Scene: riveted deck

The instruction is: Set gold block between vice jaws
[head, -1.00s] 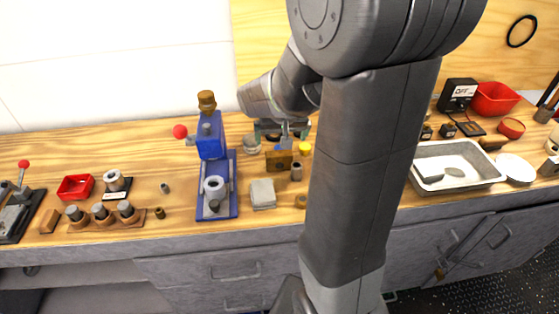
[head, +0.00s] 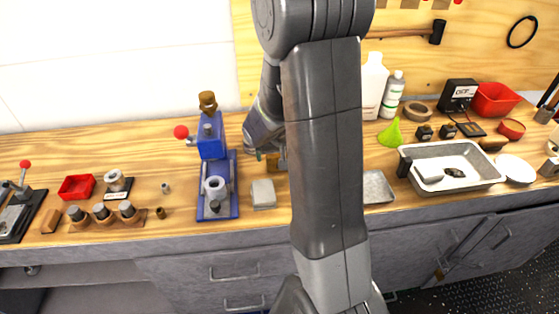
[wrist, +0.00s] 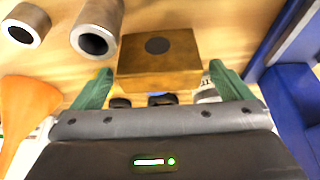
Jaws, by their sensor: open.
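The gold block (wrist: 158,68) is a brassy box with a dark round spot on its face. It stands on the wooden bench; in the head view only a small part of the block (head: 283,163) shows past my arm. My gripper (wrist: 160,82) is open, with one green fingertip near each side of the block. I cannot tell whether either finger touches it. In the head view, my gripper (head: 266,157) is mostly hidden behind my arm. I cannot pick out the vice jaws for certain in either view.
A blue press (head: 212,140) stands just left of the block, with a pale grey block (head: 263,194) in front. Two hollow metal cylinders (wrist: 97,28) stand close to the gold block. A metal tray (head: 480,178) and green funnel (head: 391,133) are farther right.

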